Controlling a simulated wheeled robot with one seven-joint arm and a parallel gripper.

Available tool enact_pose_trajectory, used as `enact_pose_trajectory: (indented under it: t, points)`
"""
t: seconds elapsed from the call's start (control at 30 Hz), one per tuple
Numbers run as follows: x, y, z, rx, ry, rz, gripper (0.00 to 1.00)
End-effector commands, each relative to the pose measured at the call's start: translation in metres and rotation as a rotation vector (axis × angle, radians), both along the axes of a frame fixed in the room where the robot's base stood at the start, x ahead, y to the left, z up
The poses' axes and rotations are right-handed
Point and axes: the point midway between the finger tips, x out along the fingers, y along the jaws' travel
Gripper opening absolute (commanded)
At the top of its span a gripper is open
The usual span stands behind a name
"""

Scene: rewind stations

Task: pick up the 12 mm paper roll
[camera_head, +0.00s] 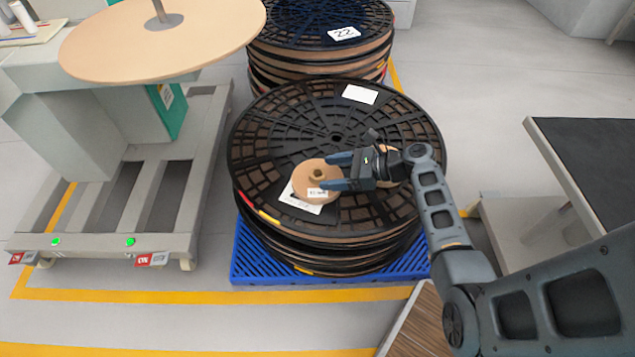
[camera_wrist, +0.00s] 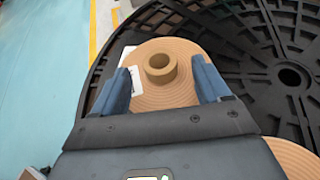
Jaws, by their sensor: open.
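A tan paper roll (camera_head: 312,177) with a raised core lies flat on the top black reel (camera_head: 290,120) of a stack. A white label with small print sits on its near edge; I cannot read the width for sure. My gripper (camera_head: 333,171) is open over this roll, its blue fingers pointing left. In the wrist view the same roll (camera_wrist: 165,88) shows between the two fingers (camera_wrist: 161,85), with its core ahead. Whether the fingers touch it I cannot tell. A second tan roll (camera_wrist: 297,157) lies partly hidden behind my gripper, on the same reel.
The reel stack stands on a blue pallet (camera_head: 300,272). Another stack with a label 22 (camera_head: 320,22) stands behind. A machine with a round tan disc (camera_head: 165,45) is at left. A dark-topped table (camera_head: 590,160) is at right. White paper (camera_head: 298,203) lies partly under the roll.

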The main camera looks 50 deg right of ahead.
Motion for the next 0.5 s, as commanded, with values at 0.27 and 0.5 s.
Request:
enact_pose_trajectory:
  t: [0.27, 0.5]
  points:
    - [0.017, 0.007, -0.008, -0.001, 0.001, -0.002, 0.76]
    - [0.016, 0.008, -0.008, -0.001, 0.001, -0.002, 0.68]
